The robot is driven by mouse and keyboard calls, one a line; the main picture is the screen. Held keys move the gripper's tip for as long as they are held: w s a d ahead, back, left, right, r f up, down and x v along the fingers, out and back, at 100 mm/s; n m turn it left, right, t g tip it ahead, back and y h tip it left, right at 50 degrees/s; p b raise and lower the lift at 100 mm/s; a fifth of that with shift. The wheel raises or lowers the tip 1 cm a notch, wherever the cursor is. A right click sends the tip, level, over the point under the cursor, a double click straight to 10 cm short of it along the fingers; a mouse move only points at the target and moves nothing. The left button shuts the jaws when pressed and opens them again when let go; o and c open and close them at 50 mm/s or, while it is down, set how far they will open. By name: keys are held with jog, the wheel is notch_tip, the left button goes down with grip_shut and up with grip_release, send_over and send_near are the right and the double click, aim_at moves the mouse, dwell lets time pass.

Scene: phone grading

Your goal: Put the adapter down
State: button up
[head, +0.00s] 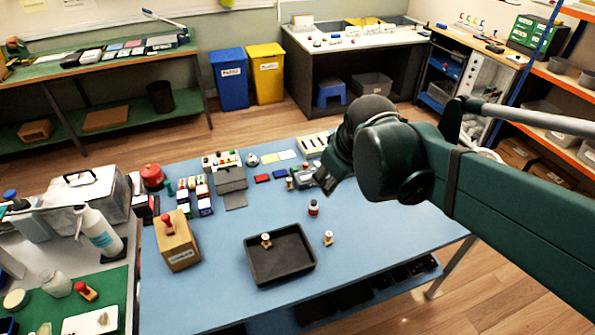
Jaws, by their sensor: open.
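My gripper (326,182) hangs over the blue table (390,235), just right of a cluster of small items. It is small and dark in this view, and its jaws are open. I cannot pick out the adapter for certain. Small dark and pale items (302,177) lie close beside the fingertips, and the gripper partly hides that spot. I cannot tell whether the gripper touches any of them.
A black tray (251,262) holds a small wooden-handled piece (266,240); a similar piece (328,238) stands to its right. A wooden box (177,247) is left. The table's right side is clear.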

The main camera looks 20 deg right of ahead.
jog(key=s+a+m+t+y, duration=0.1)
jog(key=s+a+m, duration=0.3)
jog(key=s+a, duration=0.3)
jog(key=shift+a+f+t, duration=0.25)
jog(key=shift+f+t, duration=0.05)
